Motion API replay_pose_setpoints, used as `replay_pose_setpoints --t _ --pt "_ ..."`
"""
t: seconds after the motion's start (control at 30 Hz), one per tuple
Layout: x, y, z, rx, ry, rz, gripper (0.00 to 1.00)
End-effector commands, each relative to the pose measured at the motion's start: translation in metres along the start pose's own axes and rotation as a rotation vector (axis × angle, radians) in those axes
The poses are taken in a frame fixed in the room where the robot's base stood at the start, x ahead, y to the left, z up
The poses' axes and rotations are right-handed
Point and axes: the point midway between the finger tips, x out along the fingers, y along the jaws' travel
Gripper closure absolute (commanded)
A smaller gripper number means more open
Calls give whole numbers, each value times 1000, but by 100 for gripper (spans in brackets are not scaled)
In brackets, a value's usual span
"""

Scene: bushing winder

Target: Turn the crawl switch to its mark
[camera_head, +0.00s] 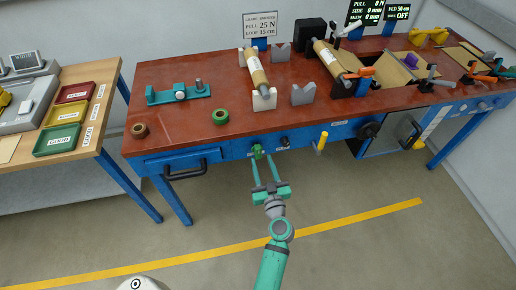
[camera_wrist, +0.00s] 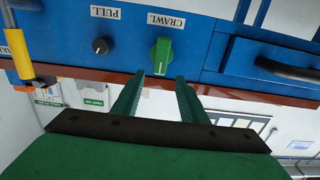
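The crawl switch (camera_wrist: 162,56) is a green knob on the blue front panel, under a label reading CRAWL (camera_wrist: 166,21) in the wrist view. Its grip bar stands roughly upright in that view. In the head view the green switch (camera_head: 257,151) sits on the bench's front face at the tips of my gripper (camera_head: 262,170). In the wrist view my gripper (camera_wrist: 158,82) has its two green fingers apart, with the tips just below the knob and no clear contact. The switch's mark cannot be made out.
A black knob (camera_wrist: 101,46) labelled PULL is beside the switch, and a yellow-handled lever (camera_head: 321,141) sticks out farther along. A drawer handle (camera_head: 186,170) projects from the left of the bench front. The floor before the bench (camera_head: 350,185) is clear.

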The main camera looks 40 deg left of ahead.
Motion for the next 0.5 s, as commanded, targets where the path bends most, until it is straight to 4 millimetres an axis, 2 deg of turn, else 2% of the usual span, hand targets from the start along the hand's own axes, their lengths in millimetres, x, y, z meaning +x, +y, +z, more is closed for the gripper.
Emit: replay_pose_setpoints --t 0.03,0.2,0.4,0.5 --pt "11 0 -1 -2 1 -2 61" --pt "41 0 0 -1 1 0 61" --pt "66 0 0 -1 0 1 61" --pt "72 0 0 0 -1 1 61"
